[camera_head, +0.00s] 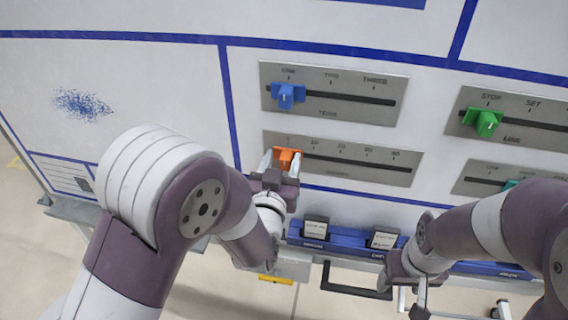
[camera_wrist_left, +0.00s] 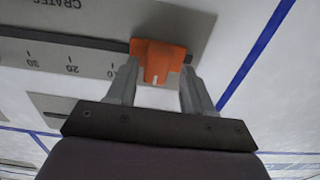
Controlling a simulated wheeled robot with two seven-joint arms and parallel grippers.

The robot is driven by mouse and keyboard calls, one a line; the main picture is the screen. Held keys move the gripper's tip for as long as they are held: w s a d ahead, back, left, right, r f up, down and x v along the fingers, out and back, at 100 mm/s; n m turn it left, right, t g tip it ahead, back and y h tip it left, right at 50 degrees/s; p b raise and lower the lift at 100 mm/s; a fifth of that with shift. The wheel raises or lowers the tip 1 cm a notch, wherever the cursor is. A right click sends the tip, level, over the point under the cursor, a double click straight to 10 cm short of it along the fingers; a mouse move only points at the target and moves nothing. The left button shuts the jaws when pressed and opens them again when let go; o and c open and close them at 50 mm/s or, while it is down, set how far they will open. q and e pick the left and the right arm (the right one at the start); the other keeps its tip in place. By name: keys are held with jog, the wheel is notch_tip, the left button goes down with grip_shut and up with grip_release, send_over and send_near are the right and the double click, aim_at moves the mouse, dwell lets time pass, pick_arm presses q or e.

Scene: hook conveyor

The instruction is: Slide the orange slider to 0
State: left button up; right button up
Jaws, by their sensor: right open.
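The orange slider (camera_head: 287,157) sits at the left end of its slot on a grey scale plate (camera_head: 398,178). The end mark beside it is partly covered; the marks from 10 upward lie to its right. My left gripper (camera_head: 281,164) is at the slider, with one finger on each side. In the left wrist view, the orange slider (camera_wrist_left: 156,62) shows between the two fingertips (camera_wrist_left: 160,80). I cannot tell whether both fingers press on it. My right gripper (camera_head: 413,298) is low in the head view, away from the orange slider, open and empty.
A blue slider (camera_head: 287,95) stands on the plate above, and a green slider (camera_head: 484,122) on a plate to the right. A blue ledge with label boxes (camera_head: 315,230) and a black handle (camera_head: 352,290) lie below. The orange slider's slot is clear to its right.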

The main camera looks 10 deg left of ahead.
pick_arm(q)
jog(key=shift+a, duration=0.1)
jog(key=shift+f, duration=0.1)
jog(key=shift+s, duration=0.4)
jog(key=s+a+b, duration=0.1)
jog(key=s, duration=1)
jog(key=shift+s, duration=0.35)
jog(key=shift+a, duration=0.1)
